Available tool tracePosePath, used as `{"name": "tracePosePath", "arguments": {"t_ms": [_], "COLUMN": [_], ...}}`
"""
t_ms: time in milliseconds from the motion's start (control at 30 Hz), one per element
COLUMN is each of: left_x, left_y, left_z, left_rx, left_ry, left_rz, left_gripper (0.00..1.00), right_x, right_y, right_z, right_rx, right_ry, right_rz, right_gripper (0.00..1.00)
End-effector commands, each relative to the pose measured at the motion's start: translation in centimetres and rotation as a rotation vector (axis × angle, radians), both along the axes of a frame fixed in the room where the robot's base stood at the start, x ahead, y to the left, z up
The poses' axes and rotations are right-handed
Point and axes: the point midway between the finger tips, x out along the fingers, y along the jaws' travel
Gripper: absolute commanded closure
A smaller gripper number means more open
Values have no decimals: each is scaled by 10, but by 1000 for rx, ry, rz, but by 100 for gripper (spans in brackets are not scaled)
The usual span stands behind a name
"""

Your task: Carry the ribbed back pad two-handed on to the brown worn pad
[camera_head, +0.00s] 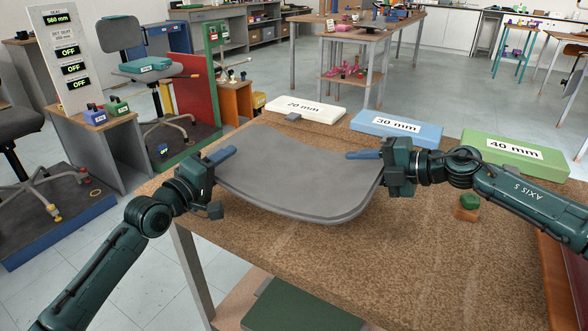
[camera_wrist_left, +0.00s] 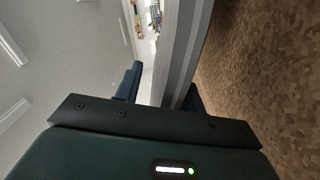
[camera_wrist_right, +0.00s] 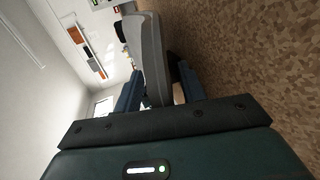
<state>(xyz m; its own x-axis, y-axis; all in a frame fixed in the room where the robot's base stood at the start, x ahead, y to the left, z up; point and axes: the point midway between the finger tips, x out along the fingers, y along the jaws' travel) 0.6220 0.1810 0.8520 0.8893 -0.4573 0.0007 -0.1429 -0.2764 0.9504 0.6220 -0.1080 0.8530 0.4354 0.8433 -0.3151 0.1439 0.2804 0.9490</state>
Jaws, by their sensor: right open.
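A grey, curved back pad (camera_head: 300,170) lies over the brown speckled tabletop in the head view; I see no clear ribs on its upper face. I cannot tell whether it rests on the tabletop or hangs just above it. My left gripper (camera_head: 218,178) is open around the pad's left edge, with a gap beside the pad (camera_wrist_left: 182,50) in the left wrist view. My right gripper (camera_head: 370,165) is open around its right edge; the pad (camera_wrist_right: 152,60) shows between the fingers in the right wrist view. I cannot make out a separate brown worn pad.
White 20 mm (camera_head: 306,109), blue 30 mm (camera_head: 397,129) and green 40 mm (camera_head: 515,155) slabs line the table's (camera_head: 420,270) back edge. A small grey block (camera_head: 293,117) lies behind the pad. A green piece (camera_head: 469,201) sits on a brown block (camera_head: 466,213) at right. The front tabletop is clear.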

Motion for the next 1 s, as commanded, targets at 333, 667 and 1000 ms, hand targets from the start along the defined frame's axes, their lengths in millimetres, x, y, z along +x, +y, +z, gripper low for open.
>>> {"name": "tracePosePath", "arguments": {"t_ms": [333,667,1000], "left_x": [0,0,0], "left_y": [0,0,0], "left_z": [0,0,0], "left_rx": [0,0,2], "left_ry": [0,0,-1], "left_rz": [0,0,0], "left_gripper": [84,100,100], "right_x": [0,0,0], "right_y": [0,0,0], "right_z": [0,0,0], "right_rx": [0,0,-1], "right_ry": [0,0,0], "right_rz": [1,1,0], "right_gripper": [83,100,100]}}
